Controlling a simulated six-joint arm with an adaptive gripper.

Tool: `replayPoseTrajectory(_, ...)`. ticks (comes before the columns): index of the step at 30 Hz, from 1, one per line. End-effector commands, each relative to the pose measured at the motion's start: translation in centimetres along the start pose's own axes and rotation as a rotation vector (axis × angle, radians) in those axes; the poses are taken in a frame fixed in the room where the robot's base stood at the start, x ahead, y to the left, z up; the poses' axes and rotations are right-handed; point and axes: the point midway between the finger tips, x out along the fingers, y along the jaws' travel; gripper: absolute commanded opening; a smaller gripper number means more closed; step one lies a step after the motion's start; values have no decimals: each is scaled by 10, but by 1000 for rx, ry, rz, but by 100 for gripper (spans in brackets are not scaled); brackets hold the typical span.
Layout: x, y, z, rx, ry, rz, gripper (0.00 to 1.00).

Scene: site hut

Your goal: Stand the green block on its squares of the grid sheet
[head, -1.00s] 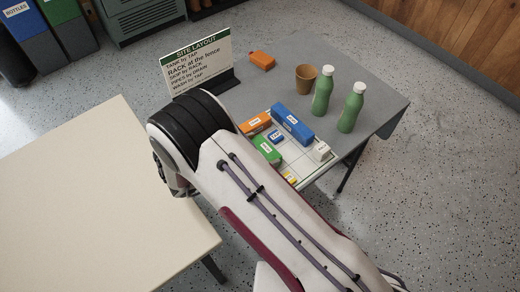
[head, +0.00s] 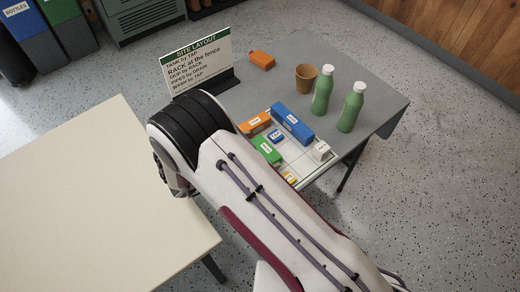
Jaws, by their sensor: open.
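The green block (head: 265,151), with a white label on top, is at the left part of the grid sheet (head: 309,170), close to my arm. My arm covers part of the sheet's near left side and perhaps part of the block. I cannot tell whether the block lies exactly on its squares. My gripper is not in view; my arm hides it or it is out of the picture.
On the sheet are an orange block (head: 254,125), a long blue block (head: 292,123), a small blue block (head: 276,136), a white block (head: 319,151) and a yellow block (head: 290,178). Behind stand the layout sign (head: 200,62), a cup (head: 304,81) and two green bottles (head: 322,92), (head: 350,110).

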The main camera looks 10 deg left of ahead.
Motion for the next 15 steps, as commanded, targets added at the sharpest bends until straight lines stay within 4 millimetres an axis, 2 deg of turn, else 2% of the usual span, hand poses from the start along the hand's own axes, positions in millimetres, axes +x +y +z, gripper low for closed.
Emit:
replayPoseTrajectory(4,-1,0,-3,0,0,0,93)
replayPoseTrajectory(8,-12,0,-3,0,0,-1,93)
replayPoseTrajectory(15,-43,-1,-3,1,0,-4,93)
